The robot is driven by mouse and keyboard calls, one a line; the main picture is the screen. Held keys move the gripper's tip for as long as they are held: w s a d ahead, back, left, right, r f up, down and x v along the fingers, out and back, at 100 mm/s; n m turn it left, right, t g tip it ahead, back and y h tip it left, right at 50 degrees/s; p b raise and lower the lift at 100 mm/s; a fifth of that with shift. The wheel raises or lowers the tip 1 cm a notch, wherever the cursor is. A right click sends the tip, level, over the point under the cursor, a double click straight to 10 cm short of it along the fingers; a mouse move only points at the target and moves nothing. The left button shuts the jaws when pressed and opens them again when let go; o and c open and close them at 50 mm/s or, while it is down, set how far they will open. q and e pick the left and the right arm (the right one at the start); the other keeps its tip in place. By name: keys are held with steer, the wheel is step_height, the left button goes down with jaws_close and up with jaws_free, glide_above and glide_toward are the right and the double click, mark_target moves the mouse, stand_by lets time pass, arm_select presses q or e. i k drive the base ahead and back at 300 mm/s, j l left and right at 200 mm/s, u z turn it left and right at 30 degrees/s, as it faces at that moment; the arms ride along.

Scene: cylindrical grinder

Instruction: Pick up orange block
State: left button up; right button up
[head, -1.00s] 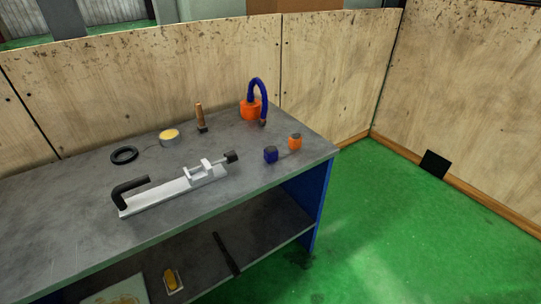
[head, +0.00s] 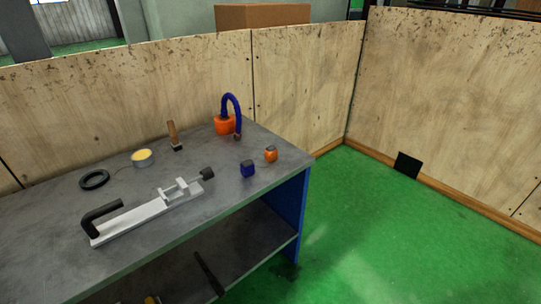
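The small orange block (head: 271,154) sits on the grey workbench (head: 215,208) near its right end, and a dark patch shows on its top. A small blue block (head: 248,169) stands just left of it and nearer the front edge, with a narrow gap between them. Neither of my grippers shows in the head view. Nothing covers the orange block.
An orange base with a curved blue hose (head: 225,125) stands behind the blocks. A white clamp-like device with a black handle (head: 150,215), a black ring (head: 94,180), a yellow-topped tin (head: 142,158) and a wooden-handled tool (head: 172,134) lie left. Green floor (head: 350,240) is clear at right.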

mark_target(270, 153)
steer(key=i+l, duration=0.45)
steer(key=i, duration=0.15)
steer(key=i+l+u, duration=0.1)
steer(key=i+l, duration=0.35)
steer(key=i, duration=0.15)
